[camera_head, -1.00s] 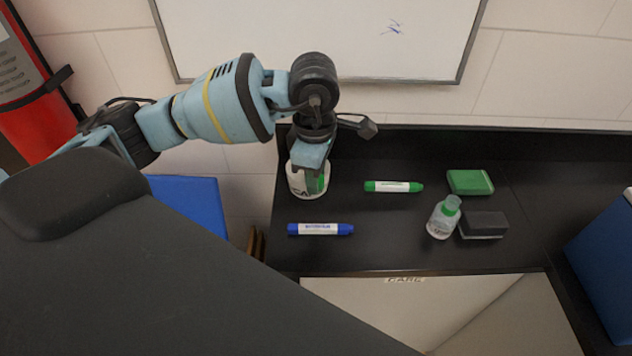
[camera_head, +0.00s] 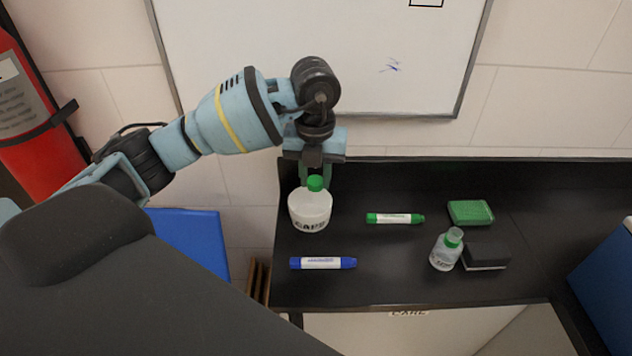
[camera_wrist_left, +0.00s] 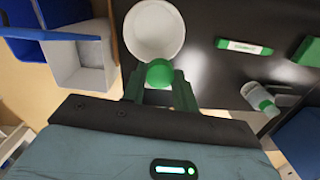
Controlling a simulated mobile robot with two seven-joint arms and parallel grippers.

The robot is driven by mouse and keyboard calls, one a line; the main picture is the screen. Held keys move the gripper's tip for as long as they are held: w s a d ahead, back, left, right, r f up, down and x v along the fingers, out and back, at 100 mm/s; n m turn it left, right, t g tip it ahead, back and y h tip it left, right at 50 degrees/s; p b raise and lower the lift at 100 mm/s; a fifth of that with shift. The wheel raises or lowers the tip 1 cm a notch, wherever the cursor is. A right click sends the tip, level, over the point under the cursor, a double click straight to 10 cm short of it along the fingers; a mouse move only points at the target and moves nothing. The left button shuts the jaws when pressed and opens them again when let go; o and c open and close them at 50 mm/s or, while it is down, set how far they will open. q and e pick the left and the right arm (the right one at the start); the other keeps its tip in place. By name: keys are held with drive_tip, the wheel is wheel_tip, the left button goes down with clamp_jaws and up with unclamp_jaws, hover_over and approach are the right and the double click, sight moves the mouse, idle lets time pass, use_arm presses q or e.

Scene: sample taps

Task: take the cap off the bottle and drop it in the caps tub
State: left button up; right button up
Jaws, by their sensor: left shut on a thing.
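My left gripper (camera_head: 315,180) is shut on a round green cap (camera_head: 315,184). In the head view the cap shows at the back rim of the white caps tub (camera_head: 309,217), which is labelled CAPS. In the left wrist view the cap (camera_wrist_left: 159,73) overlaps the near edge of the tub (camera_wrist_left: 154,27); its exact height above it is unclear. The small clear bottle (camera_head: 445,254) stands upright on the black bench to the right, with a green top; I cannot tell whether that is a cap or its neck. My right gripper is not in view.
A green marker (camera_head: 395,218) and a blue marker (camera_head: 322,263) lie on the bench. A green sponge-like block (camera_head: 470,212) and a black eraser (camera_head: 487,255) are near the bottle. A whiteboard (camera_head: 320,55) hangs behind.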

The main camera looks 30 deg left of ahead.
sight(310, 197)
use_arm(q)
drive_tip(key=n, duration=0.4)
drive_tip(key=shift+w+a+r+n, duration=0.35)
drive_tip(key=shift+a+r+n, duration=0.05)
drive_tip(key=n, duration=0.3)
drive_tip(key=shift+w+a+r, duration=0.2)
drive_tip(key=shift+a+r, duration=0.05)
drive_tip(key=shift+w+a+r+n, duration=0.1)
drive_tip(key=shift+a+r+n, duration=0.1)
drive_tip(key=shift+n, duration=1.05)
drive_tip(key=shift+w+a+r+n, duration=0.15)
drive_tip(key=shift+a+n, duration=0.05)
drive_tip(key=shift+n, duration=1)
drive_tip(key=shift+w+a+r+n, duration=0.1)
drive_tip(key=shift+a+r+n, duration=0.1)
drive_tip(key=shift+n, duration=1.05)
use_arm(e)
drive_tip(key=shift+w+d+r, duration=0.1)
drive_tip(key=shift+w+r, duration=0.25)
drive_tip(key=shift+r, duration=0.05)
use_arm(q)
drive_tip(key=shift+f, duration=0.2)
